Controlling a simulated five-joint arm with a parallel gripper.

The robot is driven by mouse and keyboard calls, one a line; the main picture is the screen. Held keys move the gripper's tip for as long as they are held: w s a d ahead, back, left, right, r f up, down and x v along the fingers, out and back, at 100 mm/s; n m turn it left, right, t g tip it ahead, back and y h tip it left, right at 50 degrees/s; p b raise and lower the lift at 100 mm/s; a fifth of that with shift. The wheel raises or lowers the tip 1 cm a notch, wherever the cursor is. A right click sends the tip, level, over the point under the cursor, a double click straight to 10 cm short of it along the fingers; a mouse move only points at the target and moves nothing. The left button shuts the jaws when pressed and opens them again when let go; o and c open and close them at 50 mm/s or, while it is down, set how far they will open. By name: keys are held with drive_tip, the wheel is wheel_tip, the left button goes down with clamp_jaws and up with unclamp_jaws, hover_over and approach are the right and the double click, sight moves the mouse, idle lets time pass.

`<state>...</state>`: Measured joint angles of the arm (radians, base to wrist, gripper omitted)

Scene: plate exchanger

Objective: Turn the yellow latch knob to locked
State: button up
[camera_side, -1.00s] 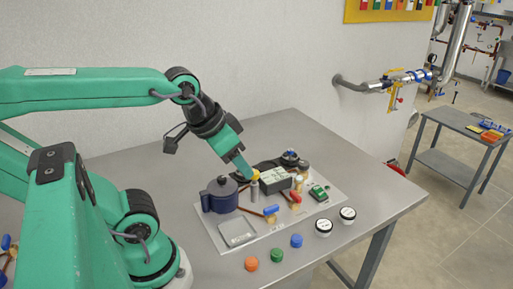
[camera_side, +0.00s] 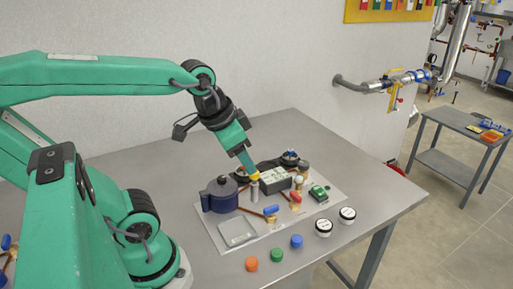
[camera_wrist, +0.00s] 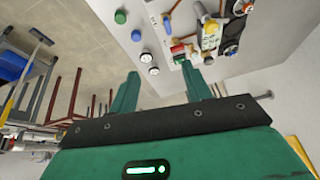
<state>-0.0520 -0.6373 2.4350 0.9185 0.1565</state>
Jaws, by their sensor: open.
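The yellow latch knob (camera_side: 254,177) sits on top of a short grey post (camera_side: 254,190) on the pale board, beside the dark blue lidded pot (camera_side: 220,194). My gripper (camera_side: 252,171) points down and to the right, with its fingertips right at the knob and partly covering it. I cannot tell whether they touch it. In the wrist view my gripper (camera_wrist: 162,76) shows two green fingers spread wide with nothing visible between them. A yellow part (camera_wrist: 210,40) lies beyond the right finger there; I cannot tell whether it is the knob. The knob's angle is too small to read.
A grey box (camera_side: 275,180), a red-handled valve (camera_side: 296,197), a blue-handled valve (camera_side: 271,211) and a green block (camera_side: 319,193) crowd the board. Orange, green and blue caps (camera_side: 296,241) and two white round gauges (camera_side: 324,227) lie along the front. The table's right side is clear.

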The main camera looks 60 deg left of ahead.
drive_tip(key=w+a+f+m+g, duration=0.1)
drive_tip(key=w+a+f+m, duration=0.1)
drive_tip(key=w+a, duration=0.1)
drive_tip(key=w+a+f+m+g, duration=0.2)
drive_tip(key=w+a+f+m, duration=0.1)
drive_tip(key=a, duration=0.2)
drive_tip(key=w+a+f+m+g, duration=0.1)
drive_tip(key=w+a+f+m, duration=0.1)
drive_tip(key=w+a, duration=0.1)
drive_tip(key=shift+w+a+f+m+g, duration=0.1)
drive_tip(key=shift+w+a+m+g, duration=0.1)
drive_tip(key=shift+a, duration=0.2)
drive_tip(key=shift+w+a+f+m+g, duration=0.1)
drive_tip(key=shift+w+a+m+g, duration=0.1)
drive_tip(key=shift+a, duration=0.2)
drive_tip(key=shift+f, duration=3.85)
drive_tip(key=shift+c, duration=0.2)
drive_tip(key=c, duration=1)
